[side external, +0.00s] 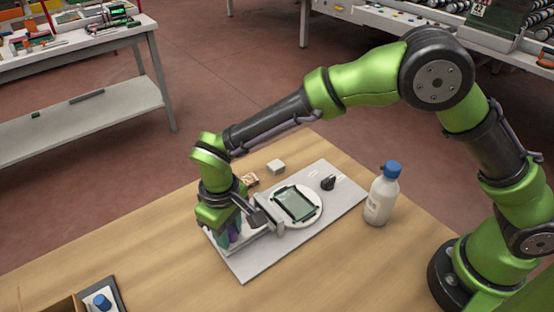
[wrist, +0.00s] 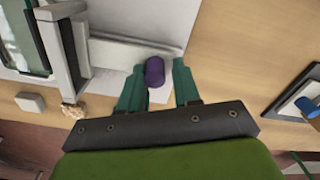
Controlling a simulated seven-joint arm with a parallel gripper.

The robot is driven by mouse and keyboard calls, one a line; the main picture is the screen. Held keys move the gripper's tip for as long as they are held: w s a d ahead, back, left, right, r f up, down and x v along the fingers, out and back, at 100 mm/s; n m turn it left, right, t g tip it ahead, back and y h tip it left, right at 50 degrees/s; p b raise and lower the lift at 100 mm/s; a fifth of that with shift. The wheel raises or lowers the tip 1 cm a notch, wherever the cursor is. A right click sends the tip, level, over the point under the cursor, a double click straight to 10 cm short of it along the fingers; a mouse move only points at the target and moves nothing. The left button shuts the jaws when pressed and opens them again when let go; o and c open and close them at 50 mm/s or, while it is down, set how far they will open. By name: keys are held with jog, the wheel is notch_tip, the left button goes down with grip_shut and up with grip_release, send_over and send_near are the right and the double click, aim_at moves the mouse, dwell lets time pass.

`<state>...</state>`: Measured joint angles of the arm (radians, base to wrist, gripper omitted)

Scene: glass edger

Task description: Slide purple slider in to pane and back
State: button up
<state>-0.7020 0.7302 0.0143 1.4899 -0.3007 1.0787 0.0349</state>
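The purple slider (wrist: 154,71) is a rounded knob at the end of a pale rail on the grey machine plate (side external: 265,262). My gripper (wrist: 160,70) is low over the plate's left end, its two green fingers on either side of the knob. A narrow gap shows between the knob and the right finger; the left finger is very close, and contact cannot be told. In the side view my gripper (side external: 229,234) partly hides the slider. The glass pane (side external: 295,204) lies on a round white holder (side external: 314,218) beyond a grey upright block (side external: 264,213).
A white bottle with a blue cap (side external: 381,195) stands right of the plate. A small white block (side external: 276,167) and a brown textured piece (side external: 250,180) lie behind it. A dark tray (side external: 102,296) is at front left.

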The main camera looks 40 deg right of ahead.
jog(key=shift+w+r, duration=0.1)
jog(key=shift+r, duration=0.05)
jog(key=shift+r, duration=0.25)
notch_tip(320, 180, up, 16)
dwell(0.4)
